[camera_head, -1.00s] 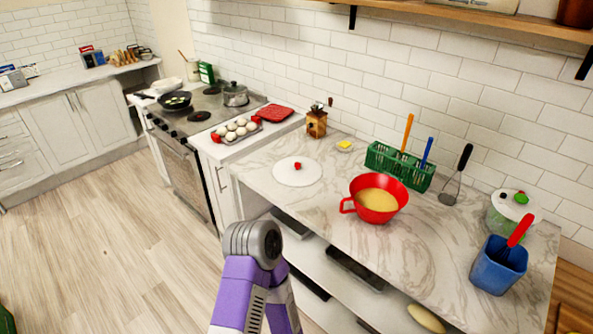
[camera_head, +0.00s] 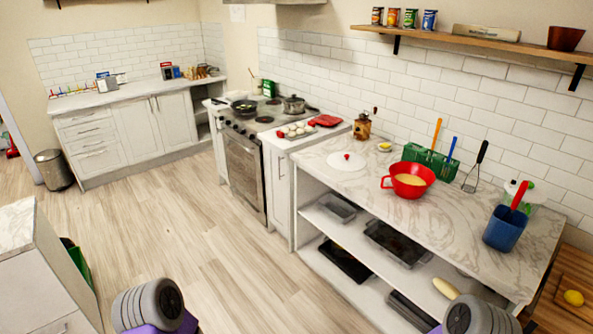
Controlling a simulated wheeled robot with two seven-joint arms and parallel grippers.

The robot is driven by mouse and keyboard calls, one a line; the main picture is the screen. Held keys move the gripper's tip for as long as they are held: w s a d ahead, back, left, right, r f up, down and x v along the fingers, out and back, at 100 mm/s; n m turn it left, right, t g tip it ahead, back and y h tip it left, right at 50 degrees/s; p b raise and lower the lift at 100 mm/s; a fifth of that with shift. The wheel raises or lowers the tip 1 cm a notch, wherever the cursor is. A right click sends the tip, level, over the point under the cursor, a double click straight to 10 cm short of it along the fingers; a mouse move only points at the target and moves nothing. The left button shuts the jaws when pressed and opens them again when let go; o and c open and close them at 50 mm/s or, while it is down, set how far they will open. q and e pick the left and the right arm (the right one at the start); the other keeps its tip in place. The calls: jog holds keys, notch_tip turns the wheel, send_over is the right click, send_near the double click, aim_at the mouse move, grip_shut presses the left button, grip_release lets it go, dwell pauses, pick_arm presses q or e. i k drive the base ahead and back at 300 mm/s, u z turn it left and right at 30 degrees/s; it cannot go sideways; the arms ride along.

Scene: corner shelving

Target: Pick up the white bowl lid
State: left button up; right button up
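The white bowl lid (camera_head: 336,163) lies flat on the marble-patterned counter (camera_head: 420,225), near its left end. It is a round white disc with a small red knob. A red bowl (camera_head: 410,188) with a handle and a pale yellow filling stands just right of it. Neither of my grippers is in view. Only grey and purple links of my arms show at the bottom edge. Nothing touches or covers the lid.
A green rack (camera_head: 432,160) with utensils, a whisk (camera_head: 476,168) and a blue container (camera_head: 504,230) stand farther right on the counter. Open shelves below hold trays. A stove (camera_head: 245,165) is to the left. The wooden floor (camera_head: 200,240) in front is clear.

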aim_at(350, 161)
jog(key=u, duration=0.9)
jog(key=i, duration=2.7)
jog(key=z, duration=0.8)
